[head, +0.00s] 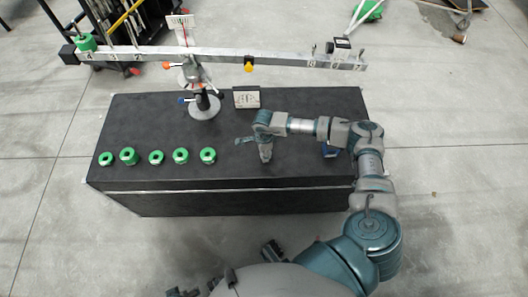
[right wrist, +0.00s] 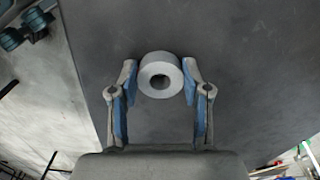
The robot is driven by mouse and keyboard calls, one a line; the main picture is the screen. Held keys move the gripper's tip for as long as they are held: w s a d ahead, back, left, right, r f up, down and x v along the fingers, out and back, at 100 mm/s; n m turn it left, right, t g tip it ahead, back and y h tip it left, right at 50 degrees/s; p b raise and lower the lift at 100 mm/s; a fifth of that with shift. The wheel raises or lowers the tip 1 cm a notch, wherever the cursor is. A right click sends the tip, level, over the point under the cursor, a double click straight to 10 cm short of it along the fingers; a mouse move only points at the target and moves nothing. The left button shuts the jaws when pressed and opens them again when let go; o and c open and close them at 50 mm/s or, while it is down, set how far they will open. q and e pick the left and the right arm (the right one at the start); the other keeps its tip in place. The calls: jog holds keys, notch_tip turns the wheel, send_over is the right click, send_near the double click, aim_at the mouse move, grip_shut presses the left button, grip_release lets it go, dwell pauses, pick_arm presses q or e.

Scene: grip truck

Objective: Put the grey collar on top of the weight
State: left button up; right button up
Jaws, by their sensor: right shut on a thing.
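The grey collar (right wrist: 160,59), a short ring with a round hole, sits between the fingers of my right gripper (right wrist: 159,66) in the right wrist view. The gripper is shut on it. In the head view my right gripper (head: 265,154) points down over the front middle of the black table; the collar cannot be made out there. How high the collar is held cannot be told. A green weight (head: 87,42) sits on the left end of the metal beam, and a small white-topped block (head: 341,45) is near the right end. Which is the task's weight is unclear.
Several green rings (head: 156,157) stand in a row at the table's (head: 230,180) front left. The balance stand (head: 205,106) holds the numbered beam (head: 222,53) along the back, with a yellow slider (head: 248,67). A small sign (head: 247,97) stands nearby. The table's right back is clear.

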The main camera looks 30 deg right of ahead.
pick_arm(q)
jog(key=shift+w+r+p, duration=0.25)
jog(key=shift+r+p, duration=0.5)
jog(key=shift+r, duration=0.15)
pick_arm(e)
jog(key=shift+r, duration=1.15)
pick_arm(q)
jog(key=shift+w+r+p, duration=0.15)
jog(key=shift+r+p, duration=0.75)
jog(key=shift+r, duration=0.1)
jog(key=shift+w+r+p, duration=0.15)
jog(key=shift+r+p, duration=0.7)
jog(key=shift+r, duration=0.15)
pick_arm(e)
jog(key=shift+r, duration=2.6)
pick_arm(q)
jog(key=shift+t, duration=0.4)
jog(key=r+p, duration=0.5)
jog(key=shift+w+r, duration=0.25)
jog(key=shift+w, duration=0.1)
pick_arm(e)
notch_tip(320, 180, up, 8)
jog(key=shift+f, duration=0.25)
pick_arm(q)
jog(key=shift+f, duration=0.1)
